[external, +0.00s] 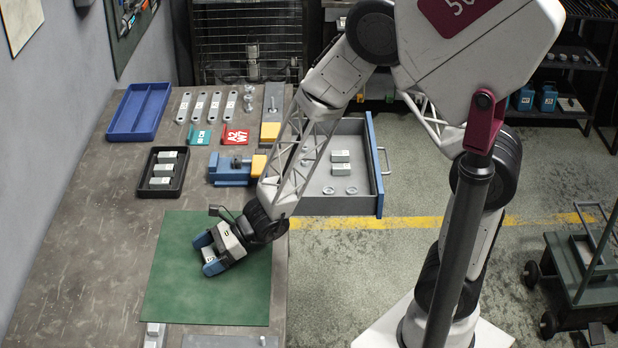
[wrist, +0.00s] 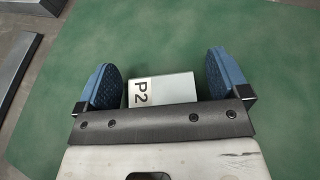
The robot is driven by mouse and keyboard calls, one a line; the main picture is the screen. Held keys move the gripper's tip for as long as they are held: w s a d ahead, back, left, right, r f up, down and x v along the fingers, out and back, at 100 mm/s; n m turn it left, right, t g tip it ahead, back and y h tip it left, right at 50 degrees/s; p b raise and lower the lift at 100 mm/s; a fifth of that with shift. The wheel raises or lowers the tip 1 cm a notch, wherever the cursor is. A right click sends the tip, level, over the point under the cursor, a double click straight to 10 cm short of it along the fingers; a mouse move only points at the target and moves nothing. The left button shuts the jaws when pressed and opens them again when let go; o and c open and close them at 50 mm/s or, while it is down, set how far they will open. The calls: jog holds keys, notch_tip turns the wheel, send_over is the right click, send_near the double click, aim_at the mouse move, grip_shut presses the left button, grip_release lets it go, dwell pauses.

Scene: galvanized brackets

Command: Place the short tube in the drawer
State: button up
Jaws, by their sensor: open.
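The short tube (wrist: 162,88) is a light grey block-like piece marked P2, on the green mat (external: 180,290). In the wrist view it lies between the two blue fingers, with a gap on each side; its near end is hidden by my gripper body. My gripper (external: 207,255) is open and low over the mat in the external view, and it also shows in the wrist view (wrist: 162,82). The drawer (external: 345,204) is pulled open at the table's right side, with grey blocks and rings inside; my forearm hides part of it.
A black tray (external: 142,180) with grey blocks, a blue tray (external: 112,130) and a blue vise (external: 225,170) stand on the table behind the mat. Grey parts (external: 154,336) lie at the mat's front edge. The mat is otherwise clear.

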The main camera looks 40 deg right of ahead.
aim_at(206, 256)
jog(key=shift+w+a+f, duration=0.1)
jog(key=shift+a+f, duration=0.05)
jog(key=shift+a, duration=0.15)
dwell(0.4)
jog(key=c, duration=1.1)
jog(key=shift+r, duration=1.65)
jog(key=shift+s+d+r, duration=0.15)
jog(key=shift+s+r, duration=0.05)
jog(key=s+d, duration=0.2)
jog(key=s, duration=0.2)
jog(key=s+d+r, duration=0.1)
jog(key=s+d, duration=0.2)
jog(key=s, duration=0.1)
jog(key=s+d, duration=0.3)
jog(key=s, duration=0.2)
jog(key=shift+d+r, duration=0.15)
jog(key=shift+d, duration=0.05)
jog(key=shift+w, duration=0.1)
